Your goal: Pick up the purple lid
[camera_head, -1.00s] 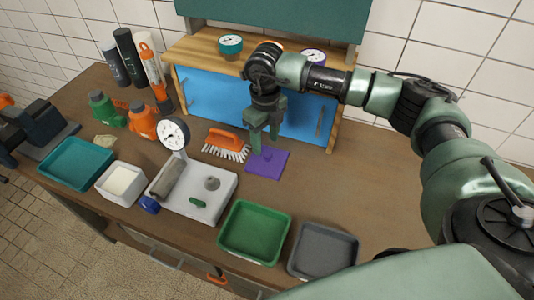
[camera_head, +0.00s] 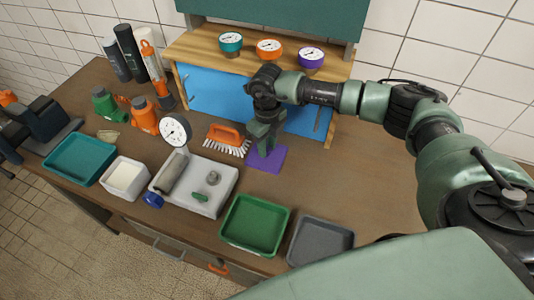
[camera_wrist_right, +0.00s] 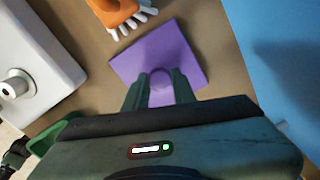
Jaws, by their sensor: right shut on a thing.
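The purple lid (camera_head: 268,160) is a flat square on the brown workbench, in front of the blue cabinet and right of the orange brush. In the right wrist view the lid (camera_wrist_right: 180,52) shows a round knob at its middle. My right gripper (camera_head: 264,152) points down over the lid. Its fingers are shut on the lid's knob, as the right wrist view also shows (camera_wrist_right: 160,88). I cannot tell whether the lid is clear of the bench. My left gripper is not in view.
An orange brush (camera_head: 226,136) lies close left of the lid. A green tray (camera_head: 255,225) and a dark grey tray (camera_head: 320,242) are in front. Bare bench lies to the right.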

